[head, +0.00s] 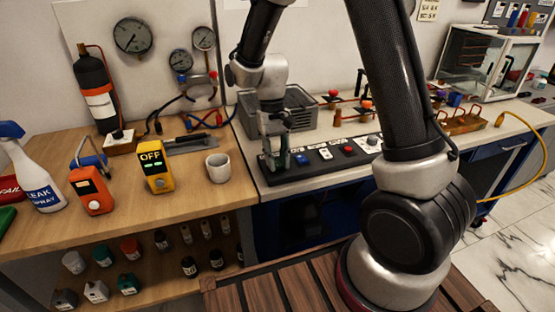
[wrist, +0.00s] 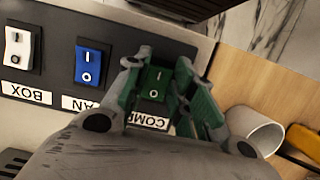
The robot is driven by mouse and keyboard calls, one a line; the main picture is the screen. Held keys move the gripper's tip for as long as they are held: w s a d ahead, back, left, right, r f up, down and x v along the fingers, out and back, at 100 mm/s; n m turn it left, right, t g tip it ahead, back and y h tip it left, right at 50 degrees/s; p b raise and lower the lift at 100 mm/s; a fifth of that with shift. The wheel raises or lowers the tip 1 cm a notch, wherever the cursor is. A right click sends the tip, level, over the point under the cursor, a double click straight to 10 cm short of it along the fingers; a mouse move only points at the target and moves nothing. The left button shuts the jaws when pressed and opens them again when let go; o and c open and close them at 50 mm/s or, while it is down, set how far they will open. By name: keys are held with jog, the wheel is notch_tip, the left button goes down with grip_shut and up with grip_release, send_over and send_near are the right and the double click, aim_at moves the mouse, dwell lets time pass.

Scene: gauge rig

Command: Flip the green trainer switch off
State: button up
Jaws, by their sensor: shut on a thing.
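The green switch (wrist: 155,84) sits at the end of a dark switch panel (head: 330,161), marked I and O, above a partly hidden label starting "COM". My gripper (head: 275,158) is lowered onto that end of the panel. In the wrist view its green-padded fingertips (wrist: 161,88) are on either side of the green switch, closed on it. In the head view the gripper mostly hides the switch. I cannot tell which half of the rocker is pressed in.
A blue switch (wrist: 88,66) is beside the green one, then a white switch (wrist: 18,48). A red switch (head: 348,149) and a knob (head: 372,140) are further right in the head view. A white mug (head: 218,168) and yellow "OFF" device (head: 157,165) stand left.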

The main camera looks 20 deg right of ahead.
jog(key=o, duration=1)
jog(key=shift+r, duration=0.1)
jog(key=v, duration=1.1)
jog(key=shift+w+r, duration=0.15)
jog(key=shift+r, duration=0.25)
